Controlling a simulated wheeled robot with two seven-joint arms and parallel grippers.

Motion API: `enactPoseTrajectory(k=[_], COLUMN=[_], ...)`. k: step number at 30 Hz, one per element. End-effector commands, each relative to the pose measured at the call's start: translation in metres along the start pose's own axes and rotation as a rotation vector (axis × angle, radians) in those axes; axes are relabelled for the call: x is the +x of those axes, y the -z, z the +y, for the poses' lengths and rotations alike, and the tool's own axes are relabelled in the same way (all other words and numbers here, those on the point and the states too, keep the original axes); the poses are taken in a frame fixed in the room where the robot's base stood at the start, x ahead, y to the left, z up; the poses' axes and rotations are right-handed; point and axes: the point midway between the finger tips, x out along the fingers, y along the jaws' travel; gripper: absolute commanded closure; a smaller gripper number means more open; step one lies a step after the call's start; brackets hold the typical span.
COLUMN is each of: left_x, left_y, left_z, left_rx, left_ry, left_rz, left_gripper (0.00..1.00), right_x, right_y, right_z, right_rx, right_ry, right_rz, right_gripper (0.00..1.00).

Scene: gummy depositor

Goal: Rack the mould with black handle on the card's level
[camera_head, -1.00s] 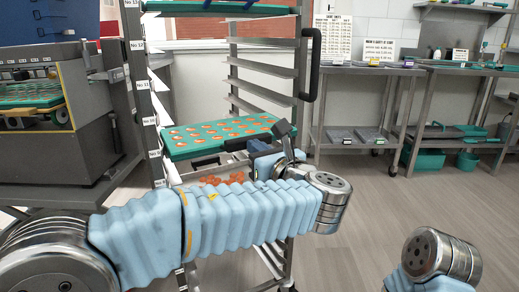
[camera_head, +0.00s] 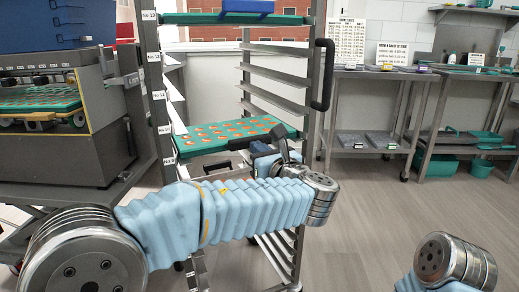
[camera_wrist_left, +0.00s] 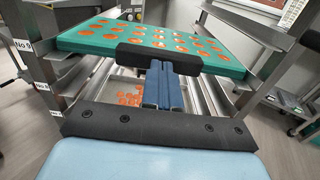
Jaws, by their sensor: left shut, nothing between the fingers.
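The teal mould (camera_head: 215,134) with orange gummies lies in the rack (camera_head: 318,90), near the labels No 10 and No 9. It also shows in the left wrist view (camera_wrist_left: 92,41). Its black handle (camera_wrist_left: 150,53) faces me; in the head view it is partly hidden by my arm. My left gripper (camera_wrist_left: 164,72) is shut and empty, its blue fingers at the middle of the handle; whether they touch it I cannot tell. It also shows in the head view (camera_head: 262,152). My right gripper is out of view. Printed cards (camera_head: 392,54) hang on the wall, too small to read.
A metal tray with loose orange gummies (camera_wrist_left: 130,97) is below the mould. Another teal mould (camera_head: 235,19) sits high in the rack, with empty rails between. The depositor machine (camera_head: 75,140) stands left, steel tables (camera_head: 365,73) at the back right. The right floor is clear.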

Motion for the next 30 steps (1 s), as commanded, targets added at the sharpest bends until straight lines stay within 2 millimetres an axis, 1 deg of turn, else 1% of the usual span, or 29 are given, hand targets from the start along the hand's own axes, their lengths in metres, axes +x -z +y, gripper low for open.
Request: enactPoseTrajectory(k=[1, 9, 16, 20, 30], left_x=[-0.009, -0.053, -0.086, -0.093, -0.095], left_y=[0.0, -0.001, -0.001, -0.001, 0.0], left_z=[-0.001, -0.001, -0.001, 0.0, 0.0], left_rx=[0.0, 0.0, 0.0, 0.0, 0.0], left_ry=[0.005, 0.004, 0.004, 0.002, 0.002], left_rz=[0.0, 0.0, 0.0, -0.001, 0.0], left_gripper=[1.0, 1.0, 1.0, 1.0, 1.0], right_x=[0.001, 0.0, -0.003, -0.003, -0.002], right_y=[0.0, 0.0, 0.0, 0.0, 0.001], right_z=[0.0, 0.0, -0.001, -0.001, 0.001], right_rx=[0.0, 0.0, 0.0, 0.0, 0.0], right_ry=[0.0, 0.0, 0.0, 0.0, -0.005], right_rz=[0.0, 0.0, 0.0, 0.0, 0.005], right_gripper=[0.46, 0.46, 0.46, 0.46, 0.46])
